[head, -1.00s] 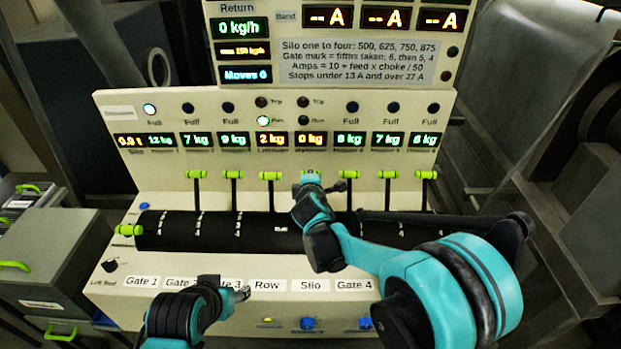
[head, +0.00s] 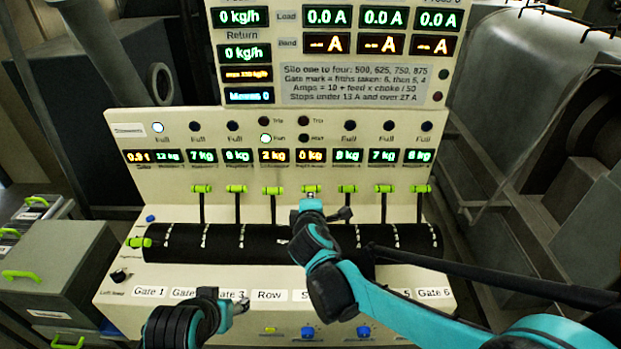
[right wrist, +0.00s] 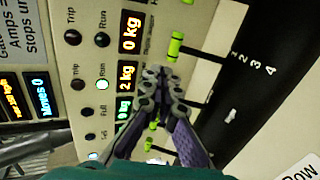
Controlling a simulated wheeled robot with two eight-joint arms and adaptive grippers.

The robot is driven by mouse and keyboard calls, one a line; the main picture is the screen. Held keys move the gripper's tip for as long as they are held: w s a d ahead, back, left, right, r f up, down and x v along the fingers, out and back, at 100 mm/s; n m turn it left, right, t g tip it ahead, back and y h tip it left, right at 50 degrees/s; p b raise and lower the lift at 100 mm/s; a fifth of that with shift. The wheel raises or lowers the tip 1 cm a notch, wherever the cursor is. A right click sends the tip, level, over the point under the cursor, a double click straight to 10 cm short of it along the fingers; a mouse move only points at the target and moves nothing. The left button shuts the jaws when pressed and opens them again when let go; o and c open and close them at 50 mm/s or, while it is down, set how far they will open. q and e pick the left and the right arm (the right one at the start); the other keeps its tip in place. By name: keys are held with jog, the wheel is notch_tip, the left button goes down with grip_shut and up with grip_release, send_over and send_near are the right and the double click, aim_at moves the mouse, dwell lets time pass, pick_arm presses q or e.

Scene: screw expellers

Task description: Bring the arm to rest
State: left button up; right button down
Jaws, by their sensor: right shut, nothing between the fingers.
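My right arm (head: 318,250) reaches in from the lower right over the black drum. My right gripper (head: 311,201) is shut and empty, just below the green knob of the middle lever (head: 311,188); whether they touch cannot be told. In the right wrist view its closed fingers (right wrist: 160,78) point at the panel, near a green knob (right wrist: 175,45). My left gripper (head: 238,304) is low at the front edge, near the gate labels; its jaws are too small to read.
The control panel (head: 150,190) carries lit displays and a row of green-knobbed levers (head: 237,188). The black drum (head: 200,245) lies before them. Grey drawers (head: 60,265) stand at the left. Dark machinery (head: 580,190) fills the right side.

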jog(key=s+d+f+m+g+h+b, duration=0.1)
jog(key=s+d+f+m+g+b, duration=0.2)
jog(key=s+d+m, duration=0.8)
jog(key=s+d+f+m+g+b, duration=0.1)
jog(key=s+d+f+m, duration=0.1)
jog(key=s, duration=0.3)
jog(key=s+d+f+m+g, duration=0.1)
jog(key=s+d+f+m, duration=0.1)
jog(key=s, duration=0.3)
jog(key=s+d+f+m+g+y+b, duration=0.1)
jog(key=s+d+f+m, duration=0.1)
jog(key=s+f+m, duration=0.1)
jog(key=shift+s+d+f+b, duration=0.3)
jog(key=shift+s+f, duration=0.3)
jog(key=shift+s, duration=0.45)
